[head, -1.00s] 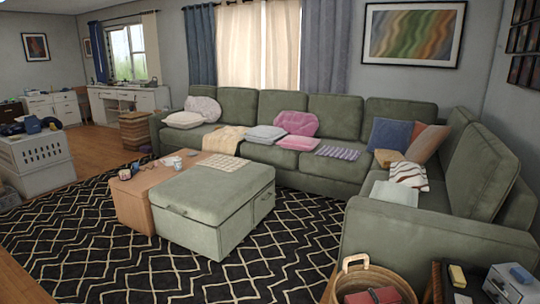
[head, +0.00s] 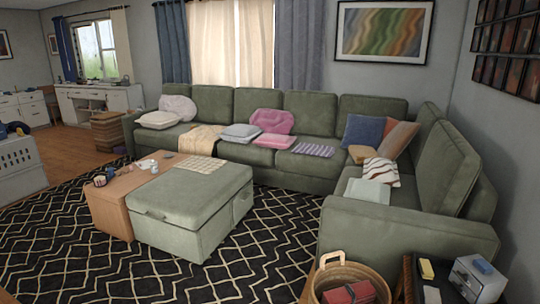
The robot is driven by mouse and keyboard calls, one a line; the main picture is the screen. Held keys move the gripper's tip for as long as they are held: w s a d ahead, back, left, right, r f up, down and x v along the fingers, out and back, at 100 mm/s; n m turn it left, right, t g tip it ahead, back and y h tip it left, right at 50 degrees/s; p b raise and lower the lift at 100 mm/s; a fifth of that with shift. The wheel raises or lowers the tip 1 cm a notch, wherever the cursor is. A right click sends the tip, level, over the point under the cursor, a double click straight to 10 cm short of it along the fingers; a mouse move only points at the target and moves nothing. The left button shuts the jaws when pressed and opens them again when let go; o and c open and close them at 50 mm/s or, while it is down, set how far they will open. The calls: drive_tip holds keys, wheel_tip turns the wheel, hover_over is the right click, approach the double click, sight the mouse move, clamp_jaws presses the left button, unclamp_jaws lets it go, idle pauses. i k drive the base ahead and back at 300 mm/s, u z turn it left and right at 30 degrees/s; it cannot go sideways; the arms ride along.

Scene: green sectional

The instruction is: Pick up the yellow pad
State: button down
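A small yellow block-like thing (head: 427,269), which looks like the yellow pad, lies on a dark side table (head: 407,293) at the bottom right. It is near the table's back edge, left of a grey-white box-like device (head: 477,281). It is too small to make out in detail. A pale item (head: 432,294) lies just in front of it. My gripper is not in view.
A wicker basket (head: 327,280) with a red item (head: 348,292) stands left of the side table. The green sectional (head: 405,222) lies behind it. A green ottoman (head: 190,195) stands on the patterned rug, with open rug between it and the basket.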

sight(426, 269)
drive_tip(key=z, duration=4.2)
drive_tip(key=i, duration=0.1)
drive_tip(key=u, duration=3.15)
